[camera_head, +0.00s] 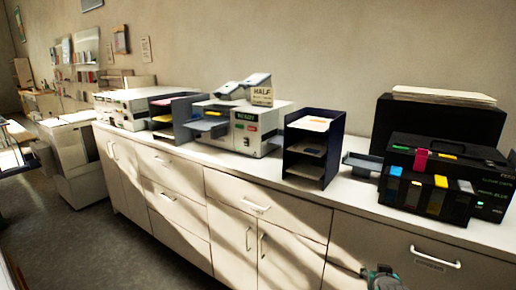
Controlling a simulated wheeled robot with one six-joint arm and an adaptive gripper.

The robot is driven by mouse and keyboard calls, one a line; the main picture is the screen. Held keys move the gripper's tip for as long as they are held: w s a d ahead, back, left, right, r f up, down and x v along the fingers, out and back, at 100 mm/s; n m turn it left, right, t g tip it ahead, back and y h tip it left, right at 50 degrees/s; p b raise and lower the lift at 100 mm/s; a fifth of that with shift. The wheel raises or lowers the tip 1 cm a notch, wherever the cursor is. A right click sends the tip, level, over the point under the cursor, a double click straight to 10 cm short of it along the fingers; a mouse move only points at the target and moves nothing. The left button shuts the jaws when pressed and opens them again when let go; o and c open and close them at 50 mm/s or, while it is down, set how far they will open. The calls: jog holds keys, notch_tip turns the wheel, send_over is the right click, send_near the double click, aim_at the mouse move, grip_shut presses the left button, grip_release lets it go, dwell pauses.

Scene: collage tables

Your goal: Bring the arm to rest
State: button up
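A small grey, dark and teal piece of my own arm shows at the bottom edge, right of the middle, in front of the white cabinets. The rest of the arm is below the picture. My gripper and its fingertips do not show, so I cannot see whether it holds anything.
A long white counter (351,198) with drawers and doors runs across the view. On it stand a black printer (487,182), a dark tray rack (330,150), a beige machine (272,123) and another rack (181,112). Open floor (95,245) lies at left.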

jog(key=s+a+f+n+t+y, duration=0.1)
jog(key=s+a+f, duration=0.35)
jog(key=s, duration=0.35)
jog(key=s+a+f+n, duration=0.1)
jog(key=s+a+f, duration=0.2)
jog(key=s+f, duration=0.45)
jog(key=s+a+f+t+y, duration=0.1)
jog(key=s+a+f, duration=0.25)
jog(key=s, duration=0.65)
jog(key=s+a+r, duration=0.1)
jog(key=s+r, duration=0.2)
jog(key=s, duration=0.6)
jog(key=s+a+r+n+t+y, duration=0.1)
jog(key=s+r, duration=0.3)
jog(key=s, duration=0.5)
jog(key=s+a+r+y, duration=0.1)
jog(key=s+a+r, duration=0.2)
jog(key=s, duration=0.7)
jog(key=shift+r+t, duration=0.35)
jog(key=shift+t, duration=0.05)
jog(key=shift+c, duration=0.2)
